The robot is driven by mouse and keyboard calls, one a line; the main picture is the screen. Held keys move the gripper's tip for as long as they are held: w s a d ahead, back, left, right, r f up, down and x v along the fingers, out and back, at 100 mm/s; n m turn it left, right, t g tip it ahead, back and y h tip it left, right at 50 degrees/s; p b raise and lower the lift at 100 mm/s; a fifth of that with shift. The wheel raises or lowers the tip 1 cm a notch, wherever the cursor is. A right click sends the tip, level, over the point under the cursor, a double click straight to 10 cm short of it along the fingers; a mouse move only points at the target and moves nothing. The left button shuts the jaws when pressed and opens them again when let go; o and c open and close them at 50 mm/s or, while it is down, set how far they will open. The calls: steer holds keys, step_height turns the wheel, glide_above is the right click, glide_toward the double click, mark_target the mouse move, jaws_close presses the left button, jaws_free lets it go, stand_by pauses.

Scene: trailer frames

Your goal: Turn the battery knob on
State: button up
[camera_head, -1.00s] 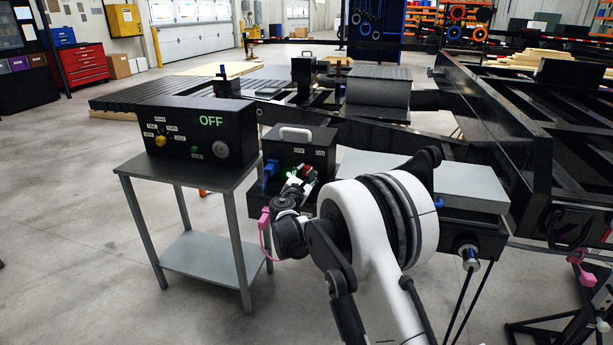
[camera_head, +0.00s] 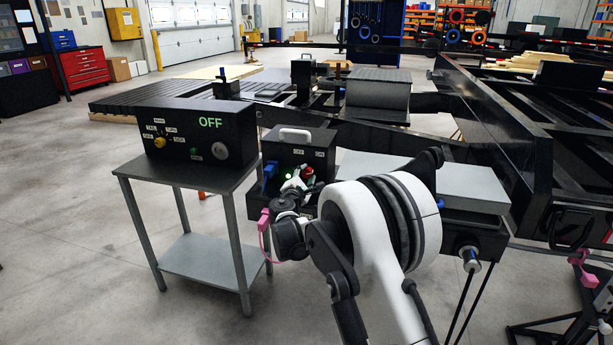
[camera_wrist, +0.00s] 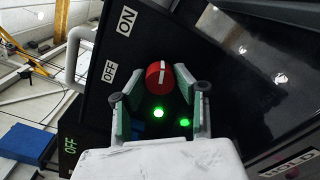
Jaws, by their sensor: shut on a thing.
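The red battery knob (camera_wrist: 158,76) with a white line sits on a black box. My gripper (camera_wrist: 160,93) is shut on it, with one finger pad at each side. The white line stands near upright in the wrist view. The OFF label (camera_wrist: 110,72) is left of the knob and the ON label (camera_wrist: 126,20) is above left. In the head view the red knob (camera_head: 308,171) shows just beyond my gripper (camera_head: 302,181), on the front of the black battery box (camera_head: 315,143). My wrist partly hides the box's lower front.
Green lights (camera_wrist: 158,113) glow below the knob. A black control box (camera_head: 180,165) with a lit OFF sign stands on a grey table (camera_head: 190,182) to the left. A blue connector (camera_head: 270,168) is left of my gripper. The black trailer frame (camera_head: 475,110) lies behind and right.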

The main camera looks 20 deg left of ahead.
steer(key=o, duration=1.1)
steer(key=s, duration=0.8)
steer(key=s+d, duration=0.1)
steer(key=s, duration=0.3)
